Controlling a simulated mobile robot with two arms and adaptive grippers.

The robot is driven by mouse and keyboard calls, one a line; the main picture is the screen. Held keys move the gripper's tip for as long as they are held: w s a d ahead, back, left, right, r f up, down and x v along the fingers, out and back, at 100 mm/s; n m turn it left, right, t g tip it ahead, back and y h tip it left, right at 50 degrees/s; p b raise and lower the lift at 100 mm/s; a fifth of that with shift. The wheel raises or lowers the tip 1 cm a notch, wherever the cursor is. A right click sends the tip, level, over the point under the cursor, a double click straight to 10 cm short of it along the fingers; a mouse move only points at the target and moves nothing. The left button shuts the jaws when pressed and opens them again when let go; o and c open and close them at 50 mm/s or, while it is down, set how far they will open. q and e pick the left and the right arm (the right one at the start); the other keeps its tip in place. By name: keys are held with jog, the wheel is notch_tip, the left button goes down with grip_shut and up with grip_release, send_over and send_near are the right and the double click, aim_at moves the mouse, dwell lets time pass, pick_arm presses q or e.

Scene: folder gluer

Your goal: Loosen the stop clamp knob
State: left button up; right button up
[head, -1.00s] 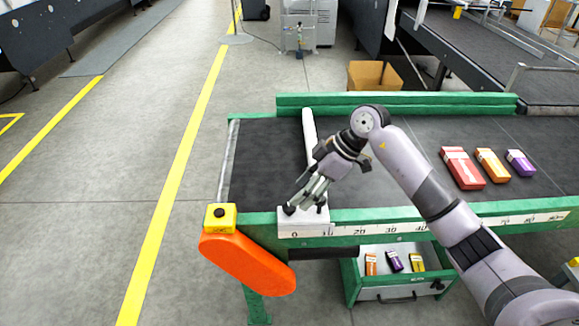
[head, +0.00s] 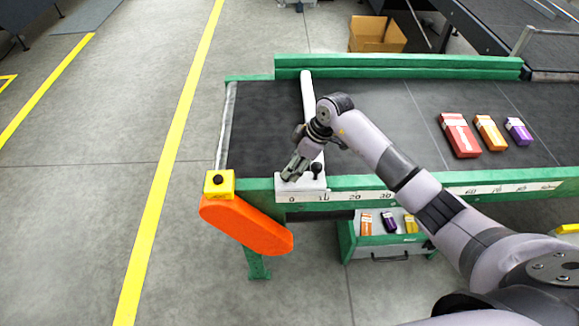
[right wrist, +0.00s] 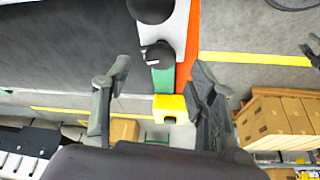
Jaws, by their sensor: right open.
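The white stop clamp block (head: 314,186) sits on the green front rail at the scale's zero end, with a long white bar (head: 307,97) running back across the belt. One black knob (head: 317,168) stands up on the block. In the right wrist view two black round knobs show, one at the top edge (right wrist: 150,9) and a nearer one (right wrist: 158,54) on the block. My right gripper (head: 290,172) is open and empty over the block's left part, hiding what lies under it. In the wrist view its fingers (right wrist: 160,72) are spread, with the nearer knob just beyond the tips. My left gripper is not in view.
A yellow box with a black button (head: 219,184) and an orange guard (head: 246,225) are left of the clamp. Red (head: 460,135), orange (head: 490,133) and purple (head: 518,131) cartons lie on the belt. A drawer (head: 378,240) with small cartons is below.

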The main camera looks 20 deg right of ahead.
jog(key=shift+x, duration=1.9)
jog(key=shift+c, duration=0.3)
jog(key=c, duration=1.1)
